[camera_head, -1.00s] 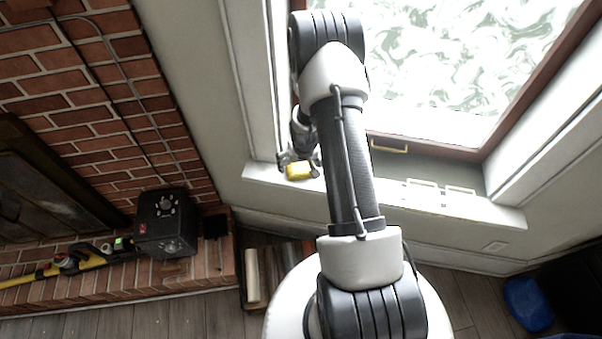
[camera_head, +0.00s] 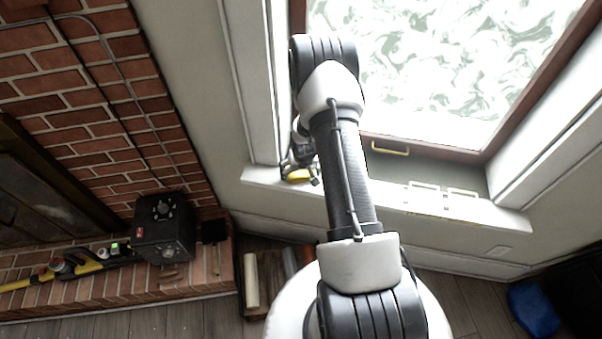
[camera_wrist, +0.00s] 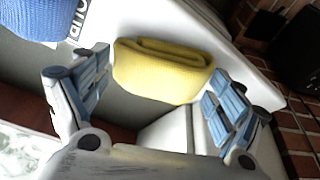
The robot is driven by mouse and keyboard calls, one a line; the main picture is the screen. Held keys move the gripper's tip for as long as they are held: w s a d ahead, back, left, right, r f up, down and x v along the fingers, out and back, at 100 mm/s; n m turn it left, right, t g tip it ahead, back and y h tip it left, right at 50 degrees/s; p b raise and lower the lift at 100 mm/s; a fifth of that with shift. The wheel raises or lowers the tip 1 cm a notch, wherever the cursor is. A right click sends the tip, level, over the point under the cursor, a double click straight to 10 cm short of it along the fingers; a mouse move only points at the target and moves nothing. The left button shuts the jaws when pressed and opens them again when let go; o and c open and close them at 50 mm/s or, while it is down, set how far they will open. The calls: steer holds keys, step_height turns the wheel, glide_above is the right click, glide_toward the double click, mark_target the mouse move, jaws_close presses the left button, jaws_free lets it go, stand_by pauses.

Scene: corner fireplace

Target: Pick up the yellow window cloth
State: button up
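The yellow window cloth (camera_wrist: 160,70) is a folded, textured bundle on the white window sill (camera_head: 262,174). In the wrist view it lies between and slightly beyond my two fingers. In the head view the cloth (camera_head: 299,175) shows as a small yellow patch at the left end of the sill, partly covered by my gripper. My gripper (camera_wrist: 150,95) is open, with a finger on each side of the cloth. A gap shows at the left finger; the right finger is close to the cloth's edge, and I cannot tell whether it touches. In the head view my gripper (camera_head: 301,168) is just above the sill.
A blue cloth (camera_wrist: 40,18) lies farther along the sill, beside a label with dark lettering. The window frame (camera_head: 425,151) with a brass handle (camera_head: 390,148) rises behind the sill. A black box (camera_head: 164,228) stands on the brick hearth (camera_head: 205,275) at left.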

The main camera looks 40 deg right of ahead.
steer(key=c, duration=0.4)
step_height(320, 180, up, 20)
steer(key=p, duration=1.8)
steer(key=shift+a, duration=0.1)
steer(key=s+a+r+n+b, duration=0.1)
steer(key=a+b, duration=0.3)
steer(key=a, duration=0.4)
steer(key=s+a+r+n+y+b, duration=0.1)
steer(key=s+a+r+n+b, duration=0.1)
steer(key=a, duration=0.6)
steer(key=s+a+r+n+b, duration=0.2)
steer(key=a+r+b, duration=0.3)
steer(key=a, duration=0.3)
steer(key=shift+s+r+b, duration=0.25)
steer(key=shift+s+b, duration=0.35)
steer(key=shift+b, duration=0.1)
